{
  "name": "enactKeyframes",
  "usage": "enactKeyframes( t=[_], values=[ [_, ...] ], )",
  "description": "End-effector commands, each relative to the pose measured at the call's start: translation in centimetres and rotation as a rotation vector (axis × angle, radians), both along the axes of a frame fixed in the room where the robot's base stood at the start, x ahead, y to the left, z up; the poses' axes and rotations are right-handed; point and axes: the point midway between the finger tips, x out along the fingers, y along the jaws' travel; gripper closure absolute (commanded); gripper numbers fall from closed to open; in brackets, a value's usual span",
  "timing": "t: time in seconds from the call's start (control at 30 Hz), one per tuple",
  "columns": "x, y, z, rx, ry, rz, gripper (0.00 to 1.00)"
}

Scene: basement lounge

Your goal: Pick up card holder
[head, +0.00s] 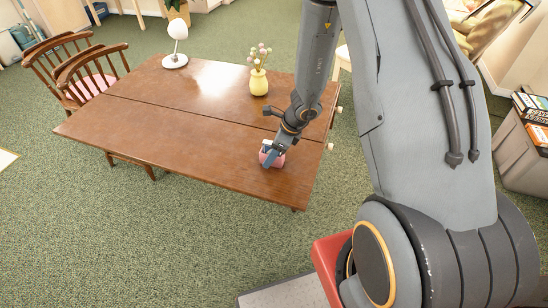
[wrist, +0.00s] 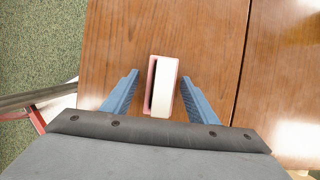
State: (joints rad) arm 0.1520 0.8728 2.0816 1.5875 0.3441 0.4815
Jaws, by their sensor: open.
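The card holder (wrist: 151,85) is a small pink box with a white block or cards in it. In the wrist view it stands on the brown wooden table (wrist: 210,40), between the blue fingers of my gripper (wrist: 160,92). The fingers are open, with a gap on each side of it. In the head view the card holder (head: 277,160) sits near the table's front right edge. My gripper (head: 270,157) is right at it from above and hides part of it.
A yellow vase with flowers (head: 259,82) stands behind my gripper on the table. A white lamp (head: 175,50) is at the far left of the tabletop. Wooden chairs (head: 90,75) stand at the table's left end. The tabletop left of my gripper is clear.

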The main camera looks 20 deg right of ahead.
Motion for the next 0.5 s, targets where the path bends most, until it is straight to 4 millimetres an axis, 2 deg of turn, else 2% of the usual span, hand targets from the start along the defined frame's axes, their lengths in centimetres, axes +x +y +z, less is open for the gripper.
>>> enactKeyframes(
  t=[0.07, 0.3, 0.5],
  values=[
    [-0.01, 0.02, 0.02, 0.000, 0.000, 0.001, 0.49],
    [-0.02, 0.04, 0.03, 0.000, 0.000, 0.001, 0.89],
    [-0.01, 0.05, 0.05, 0.000, 0.000, 0.001, 0.91]
  ],
)
